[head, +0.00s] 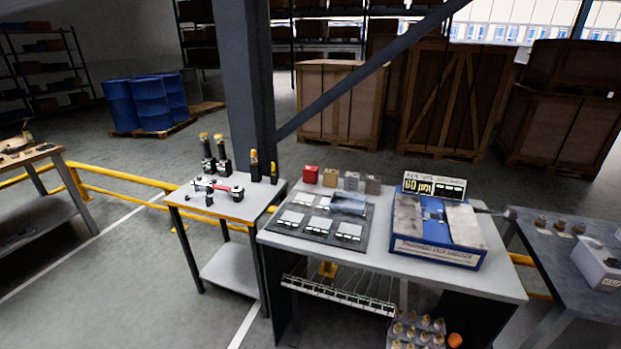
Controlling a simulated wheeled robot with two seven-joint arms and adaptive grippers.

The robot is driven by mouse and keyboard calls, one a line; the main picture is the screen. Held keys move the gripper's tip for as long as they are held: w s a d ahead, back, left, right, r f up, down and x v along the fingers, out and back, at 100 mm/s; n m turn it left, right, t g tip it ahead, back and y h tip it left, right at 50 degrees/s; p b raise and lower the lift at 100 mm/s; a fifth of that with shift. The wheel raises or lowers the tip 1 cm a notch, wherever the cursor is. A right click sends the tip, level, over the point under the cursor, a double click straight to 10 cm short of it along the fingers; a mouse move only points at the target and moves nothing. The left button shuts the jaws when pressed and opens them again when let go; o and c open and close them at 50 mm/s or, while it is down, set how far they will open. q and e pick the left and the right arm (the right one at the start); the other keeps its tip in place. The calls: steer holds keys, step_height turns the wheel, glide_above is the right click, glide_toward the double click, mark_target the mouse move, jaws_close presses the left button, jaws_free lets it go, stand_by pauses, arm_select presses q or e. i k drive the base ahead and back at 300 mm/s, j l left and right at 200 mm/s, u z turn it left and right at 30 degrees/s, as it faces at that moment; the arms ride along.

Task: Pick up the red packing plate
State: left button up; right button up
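A small red block-like piece (310,174), the only mainly red piece on the main table, stands at the back left of that table (400,268). At this size I cannot tell whether it is one plate or a stack. A tan piece (330,177) and two greyish pieces (352,181) (373,184) stand in a row to its right, with small gaps. Neither of my grippers shows in the head view, and nothing is seen touching the red piece.
In front of the row lies a dark tray (276,225) with several pale plates. A blue machine with a sign (434,248) stands to its right. A side table (190,197) holds tools and bottle-like items. A grey pillar (245,80) and slanted beam (375,65) rise behind.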

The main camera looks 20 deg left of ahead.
mark_target(308, 169)
steer(key=j+z, duration=0.2)
steer(key=j, duration=0.3)
steer(key=j+z, duration=0.15)
steer(key=j, duration=0.35)
steer(key=j+z, duration=0.2)
steer(key=j, duration=0.3)
steer(key=j+z, duration=0.2)
steer(key=j, duration=0.25)
steer(key=k+j+z, duration=0.2)
steer(key=j, duration=0.3)
steer(key=k+j+z, duration=0.15)
steer(key=j, duration=0.3)
steer(key=k+j+z, duration=0.2)
steer(key=j, duration=0.25)
steer(key=i, duration=0.1)
